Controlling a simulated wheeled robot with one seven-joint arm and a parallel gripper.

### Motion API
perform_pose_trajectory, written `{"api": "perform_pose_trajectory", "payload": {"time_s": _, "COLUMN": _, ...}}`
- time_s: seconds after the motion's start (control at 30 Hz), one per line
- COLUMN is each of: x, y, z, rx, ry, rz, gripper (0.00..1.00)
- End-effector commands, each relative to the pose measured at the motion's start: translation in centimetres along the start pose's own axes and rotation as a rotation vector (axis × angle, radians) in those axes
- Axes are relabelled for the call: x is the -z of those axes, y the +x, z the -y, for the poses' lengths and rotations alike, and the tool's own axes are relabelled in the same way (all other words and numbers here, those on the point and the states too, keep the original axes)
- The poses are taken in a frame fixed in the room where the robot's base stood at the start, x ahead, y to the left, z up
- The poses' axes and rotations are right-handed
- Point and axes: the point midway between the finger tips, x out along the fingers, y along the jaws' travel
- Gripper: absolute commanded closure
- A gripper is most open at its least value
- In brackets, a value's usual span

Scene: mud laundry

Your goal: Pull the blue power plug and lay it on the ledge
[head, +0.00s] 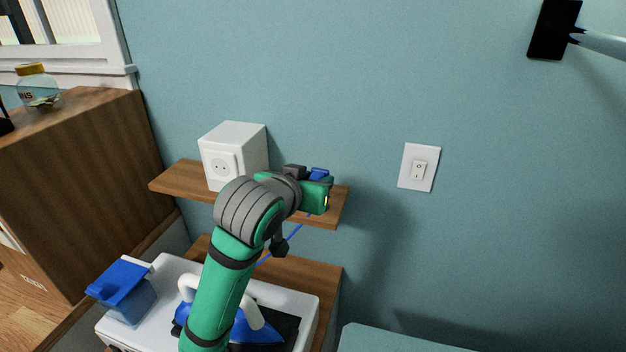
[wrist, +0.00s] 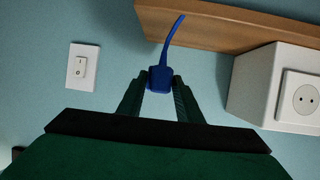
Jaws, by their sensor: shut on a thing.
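The blue power plug (wrist: 160,78) is held between the fingertips of my gripper (wrist: 160,84) in the wrist view, with its blue cord running off toward the ledge. In the head view a bit of the blue plug (head: 319,173) shows at my gripper (head: 320,180), above the right part of the wooden ledge (head: 175,182). The cord (head: 294,233) hangs below. The white socket box (head: 233,148) stands on the ledge, left of my gripper, and its socket face is empty. The ledge also shows in the wrist view (wrist: 220,30). Whether the plug touches the ledge cannot be told.
A light switch (head: 419,168) is on the wall to the right. Below the ledge are a blue iron (head: 252,328) and a blue container (head: 122,285) on a white surface. A wooden cabinet with a jar (head: 38,92) stands at left.

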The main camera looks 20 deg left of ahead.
Motion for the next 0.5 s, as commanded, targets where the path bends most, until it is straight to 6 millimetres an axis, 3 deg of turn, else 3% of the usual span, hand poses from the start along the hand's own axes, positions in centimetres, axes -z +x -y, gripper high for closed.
{"api": "perform_pose_trajectory", "payload": {"time_s": 0.13, "x": -0.3, "y": 1.2, "z": 0.5, "rx": 0.061, "ry": -0.014, "rz": -0.01, "gripper": 1.0}}
{"api": "perform_pose_trajectory", "payload": {"time_s": 0.5, "x": -1.6, "y": 2.1, "z": 0.8, "rx": 0.084, "ry": -0.019, "rz": -0.014, "gripper": 1.0}}
